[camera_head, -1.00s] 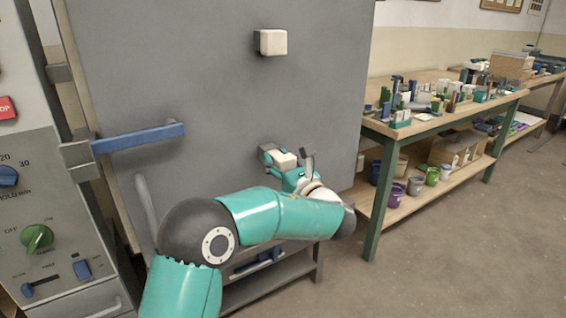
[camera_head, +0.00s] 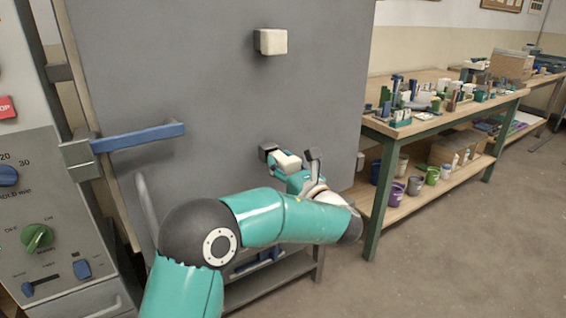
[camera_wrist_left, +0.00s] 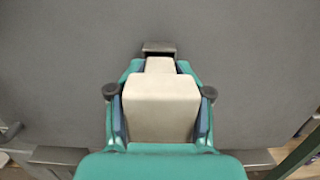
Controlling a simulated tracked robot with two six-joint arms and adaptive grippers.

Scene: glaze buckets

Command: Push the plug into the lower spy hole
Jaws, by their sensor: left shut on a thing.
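The plug (camera_head: 288,162) is a cream block with a narrower front part. My left gripper (camera_head: 290,168) is shut on it in front of the grey kiln door. In the left wrist view the plug (camera_wrist_left: 160,108) sits between the two fingers, its narrow end pointing at the door. The lower spy hole's dark grey surround (camera_head: 267,150) sticks out from the door just beyond the plug, and it also shows in the wrist view (camera_wrist_left: 159,47). The hole's opening is hidden behind the plug. I cannot tell whether the plug's tip touches the surround. My right gripper is not in view.
Another cream block (camera_head: 271,42) sits higher on the door (camera_head: 220,90). A blue door handle (camera_head: 140,138) juts out at the left, beside a control panel (camera_head: 35,200). A cluttered workbench (camera_head: 430,115) with buckets below stands at the right. The floor in front is clear.

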